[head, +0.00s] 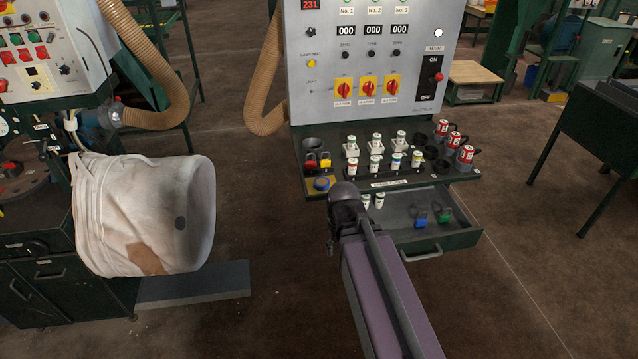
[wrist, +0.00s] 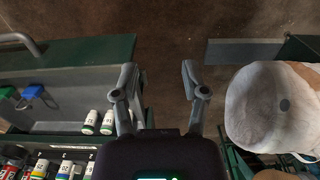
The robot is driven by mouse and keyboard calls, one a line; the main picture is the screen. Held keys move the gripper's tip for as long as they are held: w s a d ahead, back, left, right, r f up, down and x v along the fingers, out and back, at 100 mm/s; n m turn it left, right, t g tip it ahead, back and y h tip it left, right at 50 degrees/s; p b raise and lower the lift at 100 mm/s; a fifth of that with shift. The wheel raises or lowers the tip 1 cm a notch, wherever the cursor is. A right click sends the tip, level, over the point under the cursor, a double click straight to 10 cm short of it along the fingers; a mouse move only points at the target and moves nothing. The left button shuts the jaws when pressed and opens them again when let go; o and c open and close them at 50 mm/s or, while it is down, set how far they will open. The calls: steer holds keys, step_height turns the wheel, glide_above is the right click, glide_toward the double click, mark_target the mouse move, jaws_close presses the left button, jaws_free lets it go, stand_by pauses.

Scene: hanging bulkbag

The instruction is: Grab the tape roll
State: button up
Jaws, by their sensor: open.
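No tape roll can be made out for certain. In the head view a small blue round thing (head: 322,184) lies on a yellow patch at the left front of the panel's shelf (head: 390,184); it may be the roll. A dark ring (head: 312,143) sits behind it, near the panel.
An open drawer (head: 437,250) below the shelf holds white fuses, a blue padlock (head: 421,219) and a green padlock (head: 444,215). Several fuses and red-topped parts stand on the shelf. A white bulk bag (head: 120,215) hangs at left.

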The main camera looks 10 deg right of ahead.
steer(key=o, duration=0.5)
steer(key=shift+d, duration=0.1)
steer(key=shift+o, duration=0.5)
steer(key=shift+w+f, duration=0.1)
steer(key=shift+w, duration=0.05)
steer(key=w+a+m+t+h+b, duration=0.25)
steer(key=w+m+h+b, duration=0.35)
steer(key=w, duration=0.7)
steer(key=w+a+r+m+t+h+b, duration=0.1)
steer(key=w+a+r+m+t+h, duration=0.3)
steer(key=w+a, duration=0.3)
steer(key=shift+w+a+m+t+h+b, duration=0.4)
steer(key=shift+w+m+t+h, duration=0.1)
steer(key=shift+w+t, duration=0.25)
steer(key=shift+d+f, duration=0.1)
steer(key=shift+d, duration=0.05)
